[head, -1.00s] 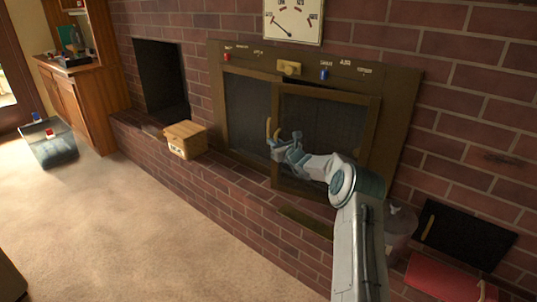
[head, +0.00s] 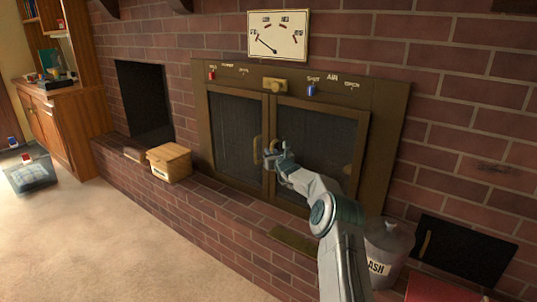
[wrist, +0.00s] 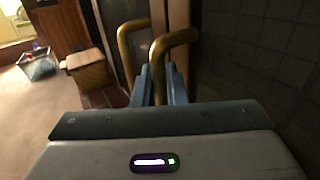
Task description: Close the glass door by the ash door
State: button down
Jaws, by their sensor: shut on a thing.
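The right glass door (head: 320,140) of the fireplace has a bronze frame and dark panes. It looks flush, or nearly so, beside the left glass door (head: 238,130); a small gap cannot be ruled out. My gripper (head: 277,156) is shut on the right door's brass handle (wrist: 174,42), which rises from between the blue fingers (wrist: 160,85) in the wrist view. The left door's brass handle (wrist: 128,42) stands just to its left. A black door with a brass handle, apparently the ash door (head: 465,248), is in the brick at the lower right.
A wooden box (head: 168,162) sits on the hearth at the left. Carpet (head: 110,235) is clear in front.

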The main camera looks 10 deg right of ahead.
jog(key=c, duration=1.5)
grip_release()
jog(key=shift+d, duration=0.7)
jog(key=shift+c, duration=0.2)
jog(key=shift+s+a, duration=0.1)
jog(key=shift+a, duration=0.1)
jog(key=s+d+p, duration=0.1)
jog(key=s+p, duration=0.1)
jog(key=s, duration=1.1)
jog(key=shift+s+d, duration=0.15)
jog(key=shift+s, duration=0.15)
